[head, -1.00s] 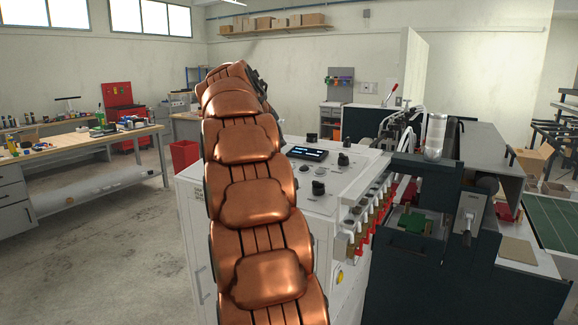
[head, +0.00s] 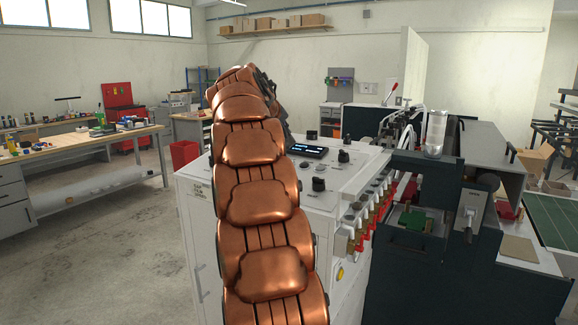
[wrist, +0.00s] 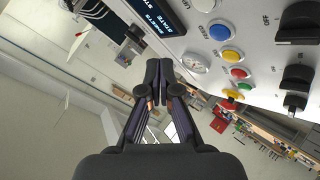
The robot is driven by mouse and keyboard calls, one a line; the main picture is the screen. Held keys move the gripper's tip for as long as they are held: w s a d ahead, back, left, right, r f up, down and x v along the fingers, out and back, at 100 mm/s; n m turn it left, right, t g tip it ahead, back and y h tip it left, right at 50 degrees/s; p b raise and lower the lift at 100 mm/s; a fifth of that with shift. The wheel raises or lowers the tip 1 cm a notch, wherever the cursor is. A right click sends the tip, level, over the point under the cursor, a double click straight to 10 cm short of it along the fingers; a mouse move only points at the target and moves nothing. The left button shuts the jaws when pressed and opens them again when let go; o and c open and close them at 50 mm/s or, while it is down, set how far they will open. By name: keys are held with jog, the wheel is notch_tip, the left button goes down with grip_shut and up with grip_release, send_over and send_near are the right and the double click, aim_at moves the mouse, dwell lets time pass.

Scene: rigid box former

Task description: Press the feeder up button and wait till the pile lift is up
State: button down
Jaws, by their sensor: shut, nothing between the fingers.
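The control panel (wrist: 265,70) shows in the wrist view with several coloured round buttons. There is a large blue button (wrist: 219,32), a yellow button (wrist: 233,56) and a red button (wrist: 240,85). I cannot read which one is the feeder up button. I cannot tell whether the tips touch anything. In the head view my arm hides the gripper and part of the panel top (head: 345,165). I cannot make out the pile lift.
A lit display (wrist: 160,15) sits on the panel, and black knobs (wrist: 296,80) stand up from it. In the head view, the dark machine body (head: 415,260) is at the right. A workbench (head: 80,150) is at the left, with clear floor before it.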

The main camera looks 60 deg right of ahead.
jog(key=shift+d+f+b, duration=0.25)
jog(key=shift+f+b, duration=0.35)
jog(key=shift+f, duration=0.5)
jog(key=shift+d+f+b, duration=0.2)
jog(key=shift+f+b, duration=0.4)
jog(key=shift+f, duration=0.45)
jog(key=shift+d+f+b, duration=0.25)
jog(key=shift+f+b, duration=0.35)
jog(key=shift+f, duration=0.5)
jog(key=shift+f, duration=0.1)
jog(key=shift+d+f+b, duration=0.1)
jog(key=shift+f+b, duration=0.2)
